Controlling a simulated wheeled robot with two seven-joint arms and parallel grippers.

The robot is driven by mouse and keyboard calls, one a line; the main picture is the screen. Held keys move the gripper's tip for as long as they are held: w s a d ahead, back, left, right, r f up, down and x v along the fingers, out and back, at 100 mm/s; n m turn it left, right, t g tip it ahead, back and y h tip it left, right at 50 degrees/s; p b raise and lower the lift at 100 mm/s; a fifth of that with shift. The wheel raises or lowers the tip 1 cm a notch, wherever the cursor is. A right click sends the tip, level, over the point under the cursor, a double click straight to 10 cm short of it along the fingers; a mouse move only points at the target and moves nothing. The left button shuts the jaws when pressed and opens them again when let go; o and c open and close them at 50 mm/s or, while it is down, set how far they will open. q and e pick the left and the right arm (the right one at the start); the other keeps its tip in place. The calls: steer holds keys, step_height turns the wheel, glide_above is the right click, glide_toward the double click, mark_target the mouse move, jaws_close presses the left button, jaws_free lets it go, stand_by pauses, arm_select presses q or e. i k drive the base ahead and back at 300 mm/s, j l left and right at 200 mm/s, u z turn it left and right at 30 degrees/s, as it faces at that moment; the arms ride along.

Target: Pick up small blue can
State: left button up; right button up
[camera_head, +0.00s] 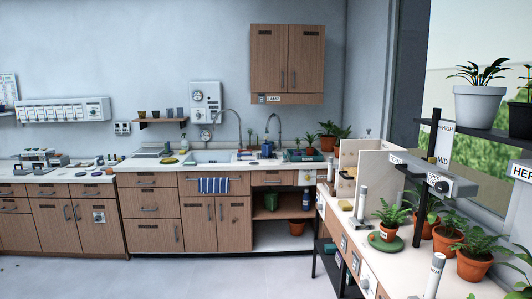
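A small blue object (267,149) stands on the back counter just right of the sink, near a tall curved faucet. It may be the small blue can, but it is too small here to tell its shape. Another blue item (306,200) stands on the open shelf under the counter, above an orange pot. I cannot tell which one is the can. Neither of my grippers is in view.
A blue striped towel (214,185) hangs below the sink (212,157). The grey floor (190,277) in front is clear.

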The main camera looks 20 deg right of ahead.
mark_target(267, 148)
steer(key=i+l, duration=0.35)
steer(key=i, duration=0.3)
steer(key=i+l+u, duration=0.15)
steer(key=i+l, duration=0.15)
steer(key=i, duration=0.35)
steer(key=i+l, duration=0.45)
steer(key=i, duration=0.2)
steer(key=i+l+u, duration=0.1)
steer(key=i+l, duration=0.3)
steer(key=i, duration=0.2)
